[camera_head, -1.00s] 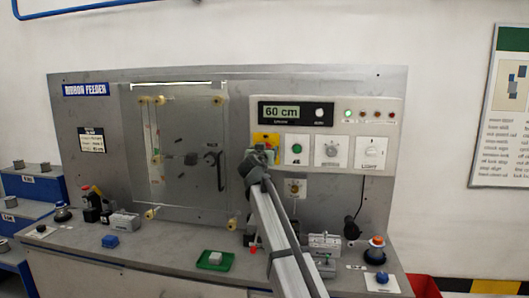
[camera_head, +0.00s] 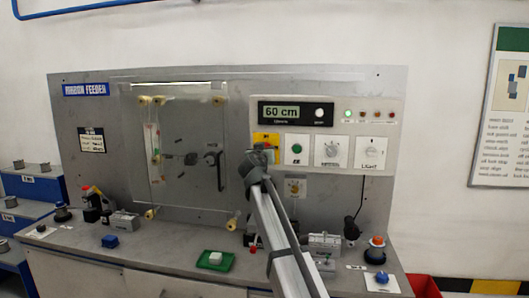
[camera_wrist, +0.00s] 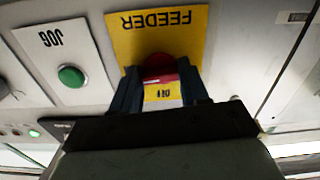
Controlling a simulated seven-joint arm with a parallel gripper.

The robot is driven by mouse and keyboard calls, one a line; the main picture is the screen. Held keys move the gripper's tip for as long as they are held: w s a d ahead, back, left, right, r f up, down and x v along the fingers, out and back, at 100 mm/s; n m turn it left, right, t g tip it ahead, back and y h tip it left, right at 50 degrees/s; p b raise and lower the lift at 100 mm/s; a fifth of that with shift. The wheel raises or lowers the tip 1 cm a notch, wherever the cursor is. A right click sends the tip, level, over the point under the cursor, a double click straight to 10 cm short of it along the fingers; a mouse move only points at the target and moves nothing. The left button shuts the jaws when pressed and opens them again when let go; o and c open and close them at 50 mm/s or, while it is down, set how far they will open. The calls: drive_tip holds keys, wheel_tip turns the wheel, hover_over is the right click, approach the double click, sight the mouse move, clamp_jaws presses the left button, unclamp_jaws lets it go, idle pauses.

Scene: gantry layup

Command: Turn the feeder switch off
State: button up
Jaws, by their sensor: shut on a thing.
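The feeder switch is a red knob (camera_wrist: 158,66) on a yellow plate marked FEEDER (camera_wrist: 150,40), upside down in the wrist view. My gripper (camera_wrist: 158,84) has its two dark fingers on either side of the knob and is shut on it. In the head view the yellow plate (camera_head: 266,138) sits at the lower left of the white control panel, with my gripper (camera_head: 262,150) in front of its lower part. The knob is hidden there, and its exact turn angle is hard to tell.
A green JOG button (camera_wrist: 71,76) is beside the yellow plate, also seen in the head view (camera_head: 297,149). Further right are a control dial (camera_head: 331,149) and a light switch (camera_head: 371,151). A display (camera_head: 283,113) reads 60 cm above. A green tray (camera_head: 205,265) lies on the bench.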

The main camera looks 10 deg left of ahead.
drive_tip(key=shift+d+r+n, duration=0.1)
drive_tip(key=shift+n, duration=4)
drive_tip(key=shift+d+r+n, duration=0.1)
drive_tip(key=shift+n, duration=4.3)
drive_tip(key=o, duration=1.1)
drive_tip(key=shift+c, duration=0.2)
drive_tip(key=s, duration=1.3)
drive_tip(key=shift+s, duration=0.4)
